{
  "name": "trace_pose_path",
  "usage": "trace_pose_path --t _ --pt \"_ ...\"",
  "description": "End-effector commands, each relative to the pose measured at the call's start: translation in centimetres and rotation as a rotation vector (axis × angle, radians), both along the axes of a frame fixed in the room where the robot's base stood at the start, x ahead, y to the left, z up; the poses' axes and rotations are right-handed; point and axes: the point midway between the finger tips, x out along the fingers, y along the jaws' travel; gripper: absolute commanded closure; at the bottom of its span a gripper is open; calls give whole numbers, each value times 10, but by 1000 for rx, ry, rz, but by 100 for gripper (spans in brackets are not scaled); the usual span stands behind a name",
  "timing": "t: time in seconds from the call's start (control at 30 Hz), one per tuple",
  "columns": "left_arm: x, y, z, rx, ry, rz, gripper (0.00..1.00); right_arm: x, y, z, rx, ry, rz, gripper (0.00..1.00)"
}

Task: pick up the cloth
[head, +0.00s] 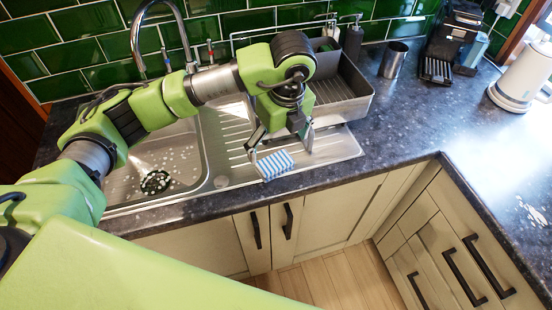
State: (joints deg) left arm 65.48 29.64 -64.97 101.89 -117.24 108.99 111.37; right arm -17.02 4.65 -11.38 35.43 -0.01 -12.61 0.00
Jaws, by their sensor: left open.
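A blue-and-white striped cloth (274,165) lies near the front edge of the metal drainboard (335,148), right of the sink bowl. My left gripper (280,147) is open just above and behind the cloth, with one finger on each side. The left finger comes close to the cloth's left end; I cannot tell whether it touches. The right finger stands apart from the cloth, up and to the right. My right gripper is not in view.
The sink (165,160) holds a dark round item. A grey dish rack (345,95) stands behind the gripper. A metal cup (394,60), a coffee machine (450,45) and a white kettle (522,78) stand to the right. The dark counter (415,115) is clear at front right.

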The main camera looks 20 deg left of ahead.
Motion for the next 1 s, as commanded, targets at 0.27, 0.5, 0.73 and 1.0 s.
trace_pose_path --t 0.27,0.5,0.73,1.0 --pt "4 4 -35 0 2 -1 11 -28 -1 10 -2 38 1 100" --pt "5 9 -55 2 5 2 11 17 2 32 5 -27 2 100" --pt "9 12 -84 -2 1 0 11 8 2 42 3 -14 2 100" --pt "10 12 -89 -2 -1 -2 11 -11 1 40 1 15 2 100"
